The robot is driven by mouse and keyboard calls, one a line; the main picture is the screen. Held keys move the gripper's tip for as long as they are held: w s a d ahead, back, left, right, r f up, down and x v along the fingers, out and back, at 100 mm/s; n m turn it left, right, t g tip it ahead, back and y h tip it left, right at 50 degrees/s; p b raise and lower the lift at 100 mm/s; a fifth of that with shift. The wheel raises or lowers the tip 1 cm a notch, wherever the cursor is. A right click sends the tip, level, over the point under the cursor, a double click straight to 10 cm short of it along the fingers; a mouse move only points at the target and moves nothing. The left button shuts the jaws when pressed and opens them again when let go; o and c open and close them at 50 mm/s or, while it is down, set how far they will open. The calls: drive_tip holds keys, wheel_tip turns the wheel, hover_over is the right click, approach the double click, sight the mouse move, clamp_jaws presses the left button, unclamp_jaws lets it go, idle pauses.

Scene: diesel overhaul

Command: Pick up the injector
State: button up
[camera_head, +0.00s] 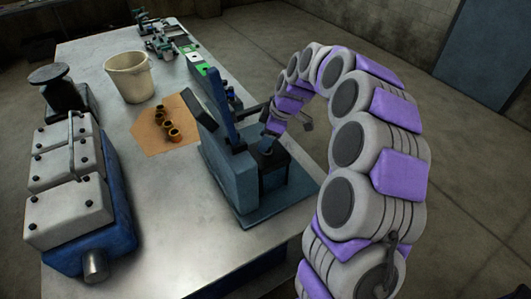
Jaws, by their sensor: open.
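My arm curves up from the lower right and down toward a blue bench fixture (236,184) with an upright column at the table's right side. My gripper (268,138) is at the arm's end, just right of the column and above a dark block (272,164) on the fixture's base. The gripper is open. It is small here, and whether it touches anything cannot be told. I cannot pick out the injector for certain; it may be hidden by the gripper or the fixture.
The metal table (160,205) holds a blue engine with grey covers (68,190) at left. A whitish bucket (128,80) stands behind. Small brass-coloured parts (172,132) lie on a tan sheet (148,136). Small tools and green items (196,64) line the back right. The near middle is clear.

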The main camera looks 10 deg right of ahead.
drive_tip(key=x, duration=0.2)
drive_tip(key=shift+a+f, duration=0.25)
drive_tip(key=shift+a, duration=0.05)
drive_tip(key=d, duration=0.3)
drive_tip(key=shift+r, duration=0.1)
drive_tip(key=shift+c, duration=0.3)
drive_tip(key=shift+d, duration=0.2)
drive_tip(key=shift+c, duration=1.5)
drive_tip(key=a, duration=0.2)
drive_tip(key=shift+a, duration=0.3)
drive_tip(key=c, duration=0.5)
drive_tip(key=shift+d, duration=0.1)
clamp_jaws()
drive_tip(key=shift+d, duration=0.5)
